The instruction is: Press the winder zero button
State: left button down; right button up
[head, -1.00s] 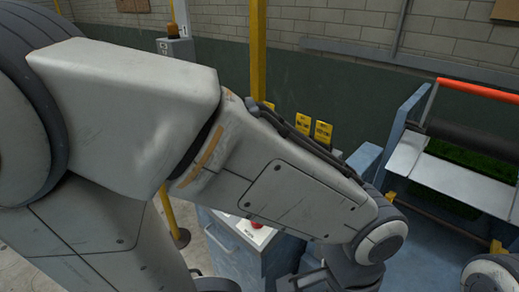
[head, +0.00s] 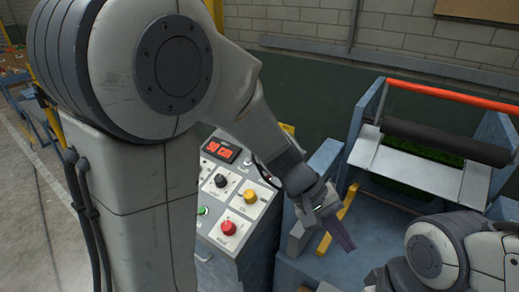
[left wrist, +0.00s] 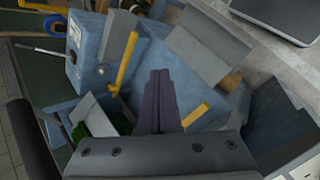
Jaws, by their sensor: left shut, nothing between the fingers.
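A sloped control panel (head: 238,212) on a blue cabinet shows in the head view, left of my left gripper. It carries a red button (head: 228,228), a yellow button (head: 250,196), a green button (head: 202,211), a black knob (head: 220,180) and a lit red display (head: 220,150). Its labels are too small to read, so I cannot tell which is the winder zero button. My forearm hides part of the panel. My left gripper (head: 340,236) is shut and empty, right of the panel and apart from it. Its closed fingers (left wrist: 159,78) show in the left wrist view.
The blue machine with a black roller (head: 445,140), a red bar (head: 455,92) and green turf (head: 425,152) stands at the right. A yellow bar (head: 338,217) is close behind the gripper. Open floor (head: 30,200) lies at the left.

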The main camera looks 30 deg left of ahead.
aim_at(248, 160)
pick_arm(q)
jog(key=w+a+r+n+t+p, duration=0.25)
jog(key=w+a+n+t, duration=0.8)
jog(key=w+a, duration=0.65)
jog(key=w+a+n+t+y, duration=0.1)
jog(key=a+n+y, duration=0.2)
jog(key=a, duration=0.7)
jog(key=w+a+n+t+y+p, duration=0.1)
jog(key=w+a+n+y, duration=0.1)
jog(key=a+n+y, duration=0.2)
jog(key=a+f+n, duration=0.1)
jog(key=a+n, duration=0.2)
jog(key=a, duration=0.3)
jog(key=shift+a, duration=0.4)
pick_arm(e)
notch_tip(248, 160, up, 4)
jog(key=shift+r, duration=0.25)
pick_arm(q)
jog(key=shift+w+n, duration=0.1)
jog(key=shift+n, duration=0.15)
